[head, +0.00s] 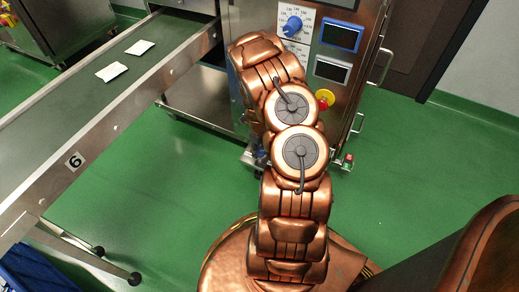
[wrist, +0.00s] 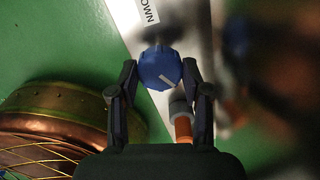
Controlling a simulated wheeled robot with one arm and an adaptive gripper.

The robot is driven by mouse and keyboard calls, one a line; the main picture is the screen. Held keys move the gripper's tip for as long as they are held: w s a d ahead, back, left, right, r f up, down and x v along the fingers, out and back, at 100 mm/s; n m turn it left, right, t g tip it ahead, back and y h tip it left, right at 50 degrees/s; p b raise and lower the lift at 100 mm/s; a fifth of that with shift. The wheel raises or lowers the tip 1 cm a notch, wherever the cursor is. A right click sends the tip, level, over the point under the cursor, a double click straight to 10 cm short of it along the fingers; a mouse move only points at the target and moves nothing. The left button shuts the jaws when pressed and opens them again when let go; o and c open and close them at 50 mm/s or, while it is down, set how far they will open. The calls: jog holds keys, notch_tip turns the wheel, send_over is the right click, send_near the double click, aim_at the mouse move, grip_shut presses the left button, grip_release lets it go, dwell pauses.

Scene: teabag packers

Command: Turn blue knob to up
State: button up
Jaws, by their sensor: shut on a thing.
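A blue knob (wrist: 158,66) is between the two dark fingers of my gripper (wrist: 160,70) in the wrist view. The fingers are shut on it from left and right. A short white mark on the knob's face points toward the lower right of that view. A white label (wrist: 148,12) just beyond the knob shows the letters "OWN"; the rest is cut off. In the head view, my arm hides the gripper. A small blue part (head: 262,153) shows low on the machine beside my arm; I cannot tell whether it is this knob.
The steel machine (head: 345,100) carries another blue knob on a dial (head: 292,26), two screens, and a red-yellow button (head: 325,98). A conveyor (head: 75,110) with two white packets (head: 140,47) runs at left. Green floor (head: 420,170) is open at right.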

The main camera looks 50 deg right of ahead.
aim_at(260, 151)
jog(key=o, duration=1.2)
jog(key=shift+c, duration=0.2)
notch_tip(260, 151, up, 12)
